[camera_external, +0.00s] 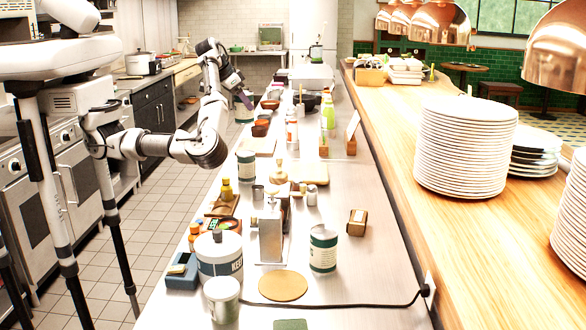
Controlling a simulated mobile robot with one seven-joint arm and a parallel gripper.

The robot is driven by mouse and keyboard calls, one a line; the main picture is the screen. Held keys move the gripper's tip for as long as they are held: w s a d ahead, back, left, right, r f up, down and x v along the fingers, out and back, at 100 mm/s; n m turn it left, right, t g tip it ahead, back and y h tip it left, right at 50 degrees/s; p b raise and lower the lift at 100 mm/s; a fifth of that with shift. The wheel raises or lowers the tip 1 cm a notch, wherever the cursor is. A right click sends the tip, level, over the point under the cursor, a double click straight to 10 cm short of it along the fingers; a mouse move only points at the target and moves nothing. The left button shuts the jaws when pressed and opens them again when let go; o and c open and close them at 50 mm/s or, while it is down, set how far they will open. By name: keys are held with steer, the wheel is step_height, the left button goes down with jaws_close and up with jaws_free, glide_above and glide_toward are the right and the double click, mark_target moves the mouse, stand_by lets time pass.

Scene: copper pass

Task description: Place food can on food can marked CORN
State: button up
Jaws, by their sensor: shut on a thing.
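My gripper (240,94) is at the end of my raised arm, over the far left part of the steel counter, small in the picture. It is shut on a food can (244,113), white with a dark green band, just below its fingers. A second food can (246,167), dark green and white, stands upright on the counter nearer the camera. A third food can (323,252), green and white with a metal top, stands upright at the front right of the counter. I cannot read CORN on any of the labels from here.
The counter (345,215) is crowded with bowls, bottles, boards and a metal grinder-like box (271,238). A raised wooden shelf with plate stacks (464,150) runs along the right.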

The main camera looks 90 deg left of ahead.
step_height(320, 180, down, 11)
steer(key=shift+r+p, duration=0.15)
steer(key=shift+p, duration=0.4)
steer(key=o, duration=1.3)
steer(key=shift+r, duration=0.15)
steer(key=shift+s+d+r, duration=0.1)
steer(key=shift+s+r, duration=0.15)
steer(key=b+v, duration=0.2)
steer(key=v, duration=0.9)
